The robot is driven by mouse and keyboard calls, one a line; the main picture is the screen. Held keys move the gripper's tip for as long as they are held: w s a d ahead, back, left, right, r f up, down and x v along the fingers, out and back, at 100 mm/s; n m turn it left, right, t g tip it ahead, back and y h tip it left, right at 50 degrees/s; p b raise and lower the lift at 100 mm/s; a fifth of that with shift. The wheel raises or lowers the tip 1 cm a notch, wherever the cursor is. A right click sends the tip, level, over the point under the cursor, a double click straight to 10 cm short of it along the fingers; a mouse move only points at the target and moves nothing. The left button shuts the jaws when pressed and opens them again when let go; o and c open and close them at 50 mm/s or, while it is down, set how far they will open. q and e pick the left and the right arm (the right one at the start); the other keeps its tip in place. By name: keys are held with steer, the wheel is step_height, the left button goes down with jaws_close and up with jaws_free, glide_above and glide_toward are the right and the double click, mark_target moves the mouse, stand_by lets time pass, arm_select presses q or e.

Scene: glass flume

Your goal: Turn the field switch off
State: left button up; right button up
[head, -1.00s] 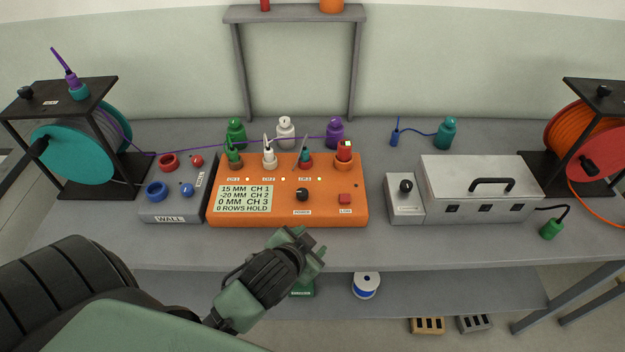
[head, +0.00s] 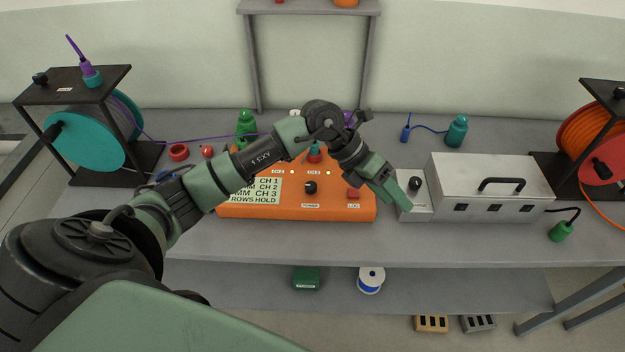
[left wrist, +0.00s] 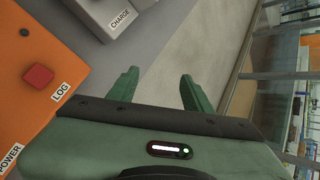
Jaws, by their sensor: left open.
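No label reading "field" is legible, so I cannot tell which control is the field switch. A small grey box (head: 420,210) with a black knob (head: 415,183) stands right of the orange console (head: 290,212); in the left wrist view this grey box (left wrist: 97,12) is labelled CHARGE. The console has a black POWER knob (head: 310,187) and a red LOG button (head: 353,193), the button also in the left wrist view (left wrist: 38,77). My left gripper (head: 400,202) is open and empty, its fingers parted in the left wrist view (left wrist: 162,90), by the grey box's left edge. My right gripper is not in view.
A metal case (head: 490,190) with a handle adjoins the grey box. Cable reels stand left (head: 85,143) and right (head: 595,130), each stand topped by a black knob. My left arm covers part of the console. The bench front (head: 300,242) is clear.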

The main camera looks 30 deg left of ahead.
arm_select(q)
steer(key=a+f+g+y, duration=0.15)
steer(key=a+y, duration=0.45)
steer(key=a, duration=0.7)
steer(key=n+y, duration=0.1)
steer(key=y, duration=0.2)
glide_above(311, 184)
steer(key=shift+r+g, duration=0.45)
step_height(311, 184, down, 6)
steer(key=shift+d+r+p, duration=0.1)
steer(key=shift+p, duration=0.85)
steer(key=shift+f, duration=0.85)
jaws_close()
